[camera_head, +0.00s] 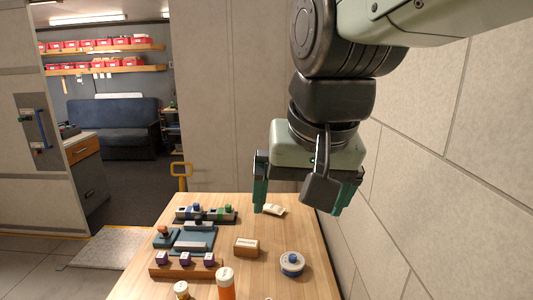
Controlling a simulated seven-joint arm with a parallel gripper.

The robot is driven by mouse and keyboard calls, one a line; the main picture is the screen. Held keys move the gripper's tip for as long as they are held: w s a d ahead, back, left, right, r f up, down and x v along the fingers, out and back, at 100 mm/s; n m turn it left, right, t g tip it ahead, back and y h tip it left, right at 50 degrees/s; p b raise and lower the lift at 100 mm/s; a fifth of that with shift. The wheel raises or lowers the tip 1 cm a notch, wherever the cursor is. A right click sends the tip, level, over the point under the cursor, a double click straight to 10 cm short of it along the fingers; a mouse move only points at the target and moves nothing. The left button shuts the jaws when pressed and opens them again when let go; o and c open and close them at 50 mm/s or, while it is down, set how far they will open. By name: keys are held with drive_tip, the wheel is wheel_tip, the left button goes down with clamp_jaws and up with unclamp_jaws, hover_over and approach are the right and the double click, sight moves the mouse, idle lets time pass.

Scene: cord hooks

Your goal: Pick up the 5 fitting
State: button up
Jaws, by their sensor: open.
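My gripper (299,211) hangs over the far right part of the table. Its two dark green fingers are wide apart with nothing seen between them. No number 5 can be read on any fitting, so I cannot tell which one is the 5 fitting. A blue-topped piece (196,208) and a green-topped piece (227,210) stand on a dark rack at the back left. All of these are left of and below my gripper.
The wooden table (275,240) also holds a small brown box (246,247), a round blue and white container (292,264), an orange bottle (226,285) and a pale item (273,210). A teal tray (194,236) lies at the left. The block wall (440,190) runs close along the right.

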drive_tip(key=s+d+f+t+h, duration=0.1)
drive_tip(key=s+d+f, duration=0.1)
drive_tip(key=s+d, duration=0.5)
drive_tip(key=shift+s+f, duration=0.2)
drive_tip(key=shift+s, duration=0.25)
drive_tip(key=c, duration=0.5)
drive_tip(key=shift+a, duration=0.1)
